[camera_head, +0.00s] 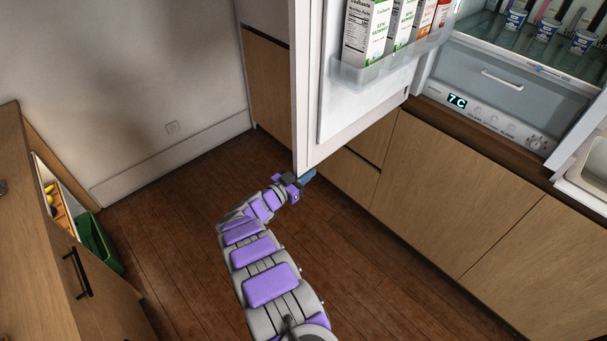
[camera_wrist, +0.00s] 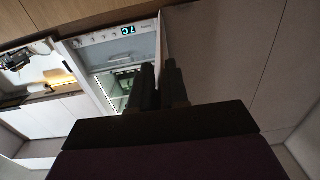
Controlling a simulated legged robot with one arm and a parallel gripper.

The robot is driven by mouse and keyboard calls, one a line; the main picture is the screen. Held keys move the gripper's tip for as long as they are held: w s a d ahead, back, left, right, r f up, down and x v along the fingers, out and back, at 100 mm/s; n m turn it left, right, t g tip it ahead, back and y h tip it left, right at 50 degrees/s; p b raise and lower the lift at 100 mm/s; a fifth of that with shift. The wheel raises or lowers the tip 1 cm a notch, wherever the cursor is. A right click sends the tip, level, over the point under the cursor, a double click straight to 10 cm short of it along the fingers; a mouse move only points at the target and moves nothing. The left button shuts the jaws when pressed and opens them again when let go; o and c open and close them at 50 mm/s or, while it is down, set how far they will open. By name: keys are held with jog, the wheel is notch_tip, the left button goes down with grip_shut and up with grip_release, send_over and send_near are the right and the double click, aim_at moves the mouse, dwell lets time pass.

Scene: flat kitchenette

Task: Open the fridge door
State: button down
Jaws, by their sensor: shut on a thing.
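The fridge door (camera_head: 305,80) stands swung well out from the fridge, with its inner side and door shelf (camera_head: 395,62) facing right. The fridge interior (camera_head: 505,65) is exposed, with a lit "7C" panel (camera_head: 457,101) below it. My gripper (camera_head: 306,177) is at the lower free corner of the door. In the wrist view, which is upside down, the dark fingers of my gripper (camera_wrist: 159,78) are close together at the edge of the door (camera_wrist: 215,50), shut on it. The exact contact is dark and partly hidden by the fingers.
Cartons (camera_head: 367,30) stand in the door shelf, and several small cups (camera_head: 547,29) are inside the fridge. Wooden cabinets (camera_head: 450,190) run below the fridge. A wooden drawer unit (camera_head: 40,230) and green bin (camera_head: 97,243) are at left. Wood floor (camera_head: 175,225) is clear between.

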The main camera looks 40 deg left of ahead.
jog(key=shift+w+r, duration=0.1)
jog(key=c, duration=1.2)
grip_release()
jog(key=shift+a, duration=0.1)
jog(key=s+p, duration=0.1)
jog(key=s, duration=0.4)
jog(key=s+a+p, duration=0.1)
jog(key=s, duration=0.5)
jog(key=s+a+p, duration=0.1)
jog(key=s, duration=0.5)
jog(key=shift+s, duration=0.15)
